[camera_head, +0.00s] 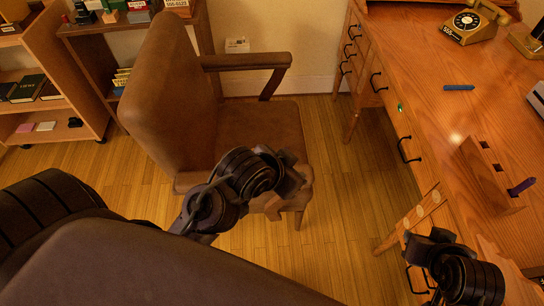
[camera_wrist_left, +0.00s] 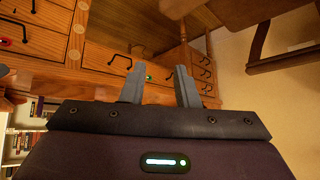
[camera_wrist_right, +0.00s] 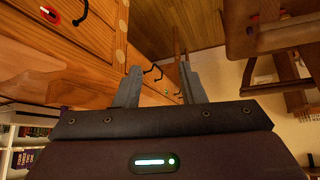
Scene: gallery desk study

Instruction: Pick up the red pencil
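I see no red pencil in any view. A blue pencil-like stick (camera_head: 458,87) lies on the desk top (camera_head: 420,45). A purple one (camera_head: 521,187) is at the near end of a wooden block with dark slots (camera_head: 485,165). My left gripper (camera_head: 292,178) is in front of the chair, away from the desk top. Its fingers are apart and empty in the left wrist view (camera_wrist_left: 160,80). My right gripper (camera_head: 425,243) is low by the desk's near side. Its fingers are apart and empty in the right wrist view (camera_wrist_right: 160,82).
A brown armchair (camera_head: 175,85) stands left of the desk. A gold rotary telephone (camera_head: 470,22) is at the desk's back. Drawers with black handles (camera_head: 405,150) line the desk front, one with a green light. Shelves (camera_head: 50,105) stand at the left. Floor between chair and desk is clear.

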